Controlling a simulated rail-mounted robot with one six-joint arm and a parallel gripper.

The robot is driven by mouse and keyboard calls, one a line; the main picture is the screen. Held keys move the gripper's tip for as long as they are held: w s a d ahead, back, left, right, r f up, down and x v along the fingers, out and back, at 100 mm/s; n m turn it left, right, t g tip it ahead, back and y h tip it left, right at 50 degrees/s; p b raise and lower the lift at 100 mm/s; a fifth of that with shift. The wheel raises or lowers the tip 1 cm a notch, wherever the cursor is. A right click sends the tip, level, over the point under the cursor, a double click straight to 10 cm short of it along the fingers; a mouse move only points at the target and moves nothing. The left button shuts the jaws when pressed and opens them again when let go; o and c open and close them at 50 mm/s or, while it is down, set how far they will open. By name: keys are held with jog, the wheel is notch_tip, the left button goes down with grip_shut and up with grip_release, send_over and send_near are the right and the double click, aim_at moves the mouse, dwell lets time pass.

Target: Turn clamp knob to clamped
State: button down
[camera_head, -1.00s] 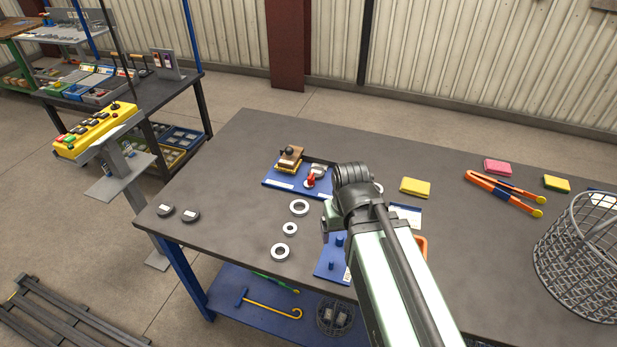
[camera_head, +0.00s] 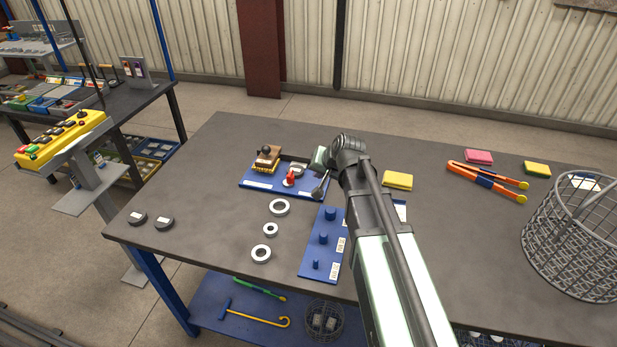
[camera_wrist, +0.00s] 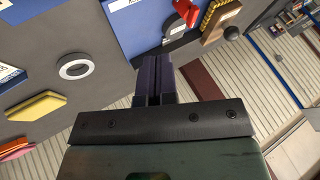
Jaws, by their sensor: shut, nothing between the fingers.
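A blue fixture plate (camera_head: 258,184) lies on the dark table. It carries a red clamp knob (camera_head: 290,177) on a round pale base. In the wrist view the red knob (camera_wrist: 186,11) is at the top, right of the fingertips, cut by the frame edge. A brown block with a black ball handle (camera_head: 267,156) sits on the plate's left part. My gripper (camera_wrist: 154,62) is shut and empty, with a gap between its tips and the knob in the picture. In the head view it is by the plate's right end, partly hidden by my arm.
Three metal rings (camera_head: 279,207) lie in front of the plate. A blue peg board (camera_head: 312,258) is beside them. A yellow sponge (camera_head: 397,180), orange tongs (camera_head: 487,180) and a wire basket (camera_head: 575,240) lie right.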

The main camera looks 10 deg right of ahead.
aim_at(293, 181)
jog(key=b+x, duration=0.7)
jog(key=x, duration=0.3)
jog(key=shift+s+d+f, duration=0.1)
jog(key=shift+s, duration=0.1)
jog(key=a, duration=0.1)
jog(key=w+a+r+p, duration=0.1)
jog(key=shift+w+a+r, duration=0.1)
jog(key=shift+a, duration=0.15)
jog(key=shift+w+a, duration=0.25)
jog(key=shift+a, duration=0.2)
